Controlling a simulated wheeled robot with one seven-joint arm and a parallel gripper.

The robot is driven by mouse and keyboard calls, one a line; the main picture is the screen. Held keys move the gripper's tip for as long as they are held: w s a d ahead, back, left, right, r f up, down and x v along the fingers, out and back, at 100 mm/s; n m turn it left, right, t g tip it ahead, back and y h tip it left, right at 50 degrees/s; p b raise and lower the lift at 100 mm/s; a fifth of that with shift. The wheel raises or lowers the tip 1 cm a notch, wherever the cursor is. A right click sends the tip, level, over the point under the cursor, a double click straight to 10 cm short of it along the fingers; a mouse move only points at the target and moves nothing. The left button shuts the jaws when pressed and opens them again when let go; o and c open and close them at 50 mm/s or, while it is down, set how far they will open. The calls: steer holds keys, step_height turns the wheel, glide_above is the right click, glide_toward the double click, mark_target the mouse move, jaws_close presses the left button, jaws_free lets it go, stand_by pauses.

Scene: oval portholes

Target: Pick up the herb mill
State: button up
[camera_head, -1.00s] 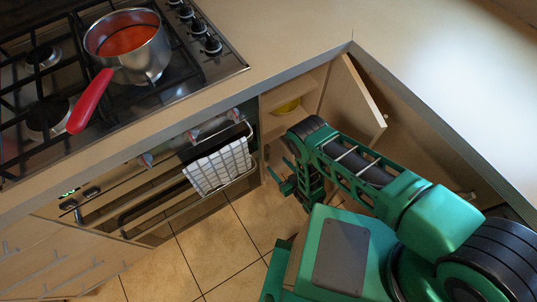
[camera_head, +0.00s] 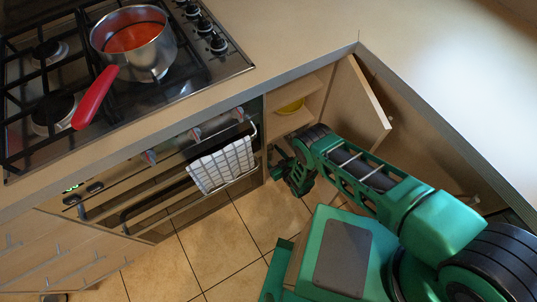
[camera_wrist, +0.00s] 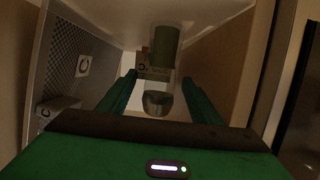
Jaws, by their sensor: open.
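In the wrist view, a cylinder with a dark green part (camera_wrist: 165,46) and a round metallic end (camera_wrist: 157,104) stands between and beyond my fingers. It looks like the herb mill, but the view is dim and I cannot be sure both parts are one object. My gripper (camera_wrist: 159,80) is open, with one green finger on each side of the metallic end. I see no contact. In the head view, my gripper (camera_head: 283,170) is low in front of the open cabinet, beside the oven. The herb mill cannot be made out in the head view.
The open cabinet (camera_head: 301,90) has a shelf with a yellow bowl (camera_head: 290,107). Its door (camera_head: 362,105) stands open beside my arm. A checked towel (camera_head: 222,166) hangs on the oven rail to the left. A red-handled pot (camera_head: 133,42) is on the hob. Small boxes (camera_wrist: 83,66) show in the wrist view.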

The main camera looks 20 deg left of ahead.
steer(key=shift+w, duration=0.1)
steer(key=c, duration=1.2)
steer(key=shift+c, duration=0.2)
steer(key=shift+a+r, duration=0.1)
steer(key=shift+r, duration=0.05)
